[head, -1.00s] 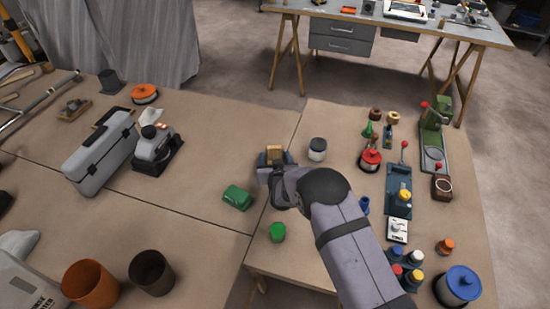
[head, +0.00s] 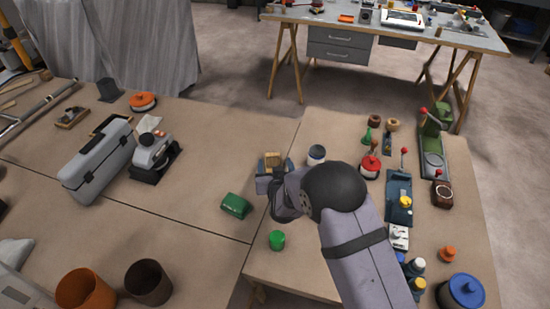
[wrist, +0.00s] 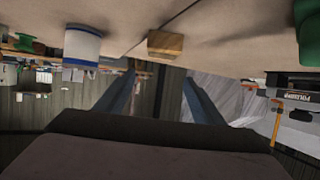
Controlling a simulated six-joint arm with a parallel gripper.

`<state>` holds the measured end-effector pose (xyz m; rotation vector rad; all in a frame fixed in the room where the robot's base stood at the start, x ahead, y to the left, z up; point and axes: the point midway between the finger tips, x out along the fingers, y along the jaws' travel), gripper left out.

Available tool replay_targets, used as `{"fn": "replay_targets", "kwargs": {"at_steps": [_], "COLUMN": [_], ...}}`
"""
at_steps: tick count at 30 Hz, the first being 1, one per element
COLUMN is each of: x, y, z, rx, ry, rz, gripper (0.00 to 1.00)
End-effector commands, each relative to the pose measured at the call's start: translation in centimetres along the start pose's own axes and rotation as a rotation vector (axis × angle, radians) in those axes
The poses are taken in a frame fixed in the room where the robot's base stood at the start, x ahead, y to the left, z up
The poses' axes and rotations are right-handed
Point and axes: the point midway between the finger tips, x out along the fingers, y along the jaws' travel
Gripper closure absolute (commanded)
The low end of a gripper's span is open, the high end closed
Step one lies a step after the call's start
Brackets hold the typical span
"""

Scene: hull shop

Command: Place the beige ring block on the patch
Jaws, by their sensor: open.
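A small tan, beige-looking block (head: 272,158) stands on the brown worktop near the seam between the tables. It also shows in the wrist view (wrist: 165,44), beyond and between the blue-grey fingers. I cannot make out a ring hole in it. My gripper (head: 275,172) is open and close to the block on its near side. In the wrist view my gripper (wrist: 160,78) has an empty gap between its fingers. The block's lower part is partly hidden by the gripper in the head view. I cannot clearly pick out the patch.
A white jar (head: 316,154) with a blue band stands just right of the block. A green block (head: 235,206) and a green cylinder (head: 276,240) lie nearer. Red-topped and ring-shaped items (head: 393,125) crowd the right table. A grey toolbox (head: 97,160) is on the left.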

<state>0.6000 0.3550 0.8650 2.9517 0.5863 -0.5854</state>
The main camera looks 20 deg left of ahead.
Motion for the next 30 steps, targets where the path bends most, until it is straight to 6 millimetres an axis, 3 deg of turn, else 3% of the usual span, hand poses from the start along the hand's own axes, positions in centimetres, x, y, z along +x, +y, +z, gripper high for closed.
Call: {"fn": "replay_targets", "kwargs": {"at_steps": [9,22,26,30], "x": [-1.3,-1.6,-2.3,-4.7], "y": [0.0,0.2,1.8,5.7], "z": [-3.2,-3.8,-3.8,-3.0], "rx": [0.001,0.000,0.012,0.039], "ry": [0.001,-0.007,-0.052,-0.179], "rz": [0.000,0.000,0.005,0.016], "gripper": [0.38,0.38,0.38,0.38]}}
